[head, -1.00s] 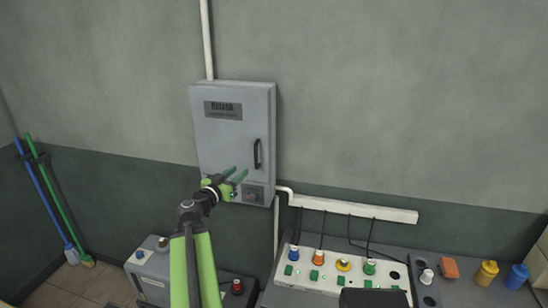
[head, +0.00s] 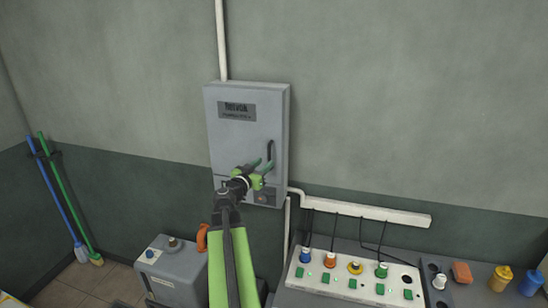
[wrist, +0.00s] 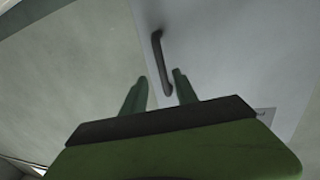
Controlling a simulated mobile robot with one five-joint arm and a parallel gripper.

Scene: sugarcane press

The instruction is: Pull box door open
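The grey wall box (head: 228,142) hangs on the back wall, and its door is shut. The dark upright handle (head: 270,151) is on the door's right side. My gripper (head: 262,165) is in front of the lower right of the door, near the handle's lower end and partly covering it. In the wrist view the two green fingers (wrist: 160,84) are apart, with the handle (wrist: 157,50) above and its lower end showing between the fingertips. I see no grip on it. How far the fingers are from the handle in depth I cannot tell.
A white conduit (head: 221,40) rises from the box. Below right, a bench has a white panel (head: 340,272) with coloured knobs and cables. A grey machine (head: 172,275) stands below left. Broom and mop handles (head: 62,195) lean at the far left. The wall above is clear.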

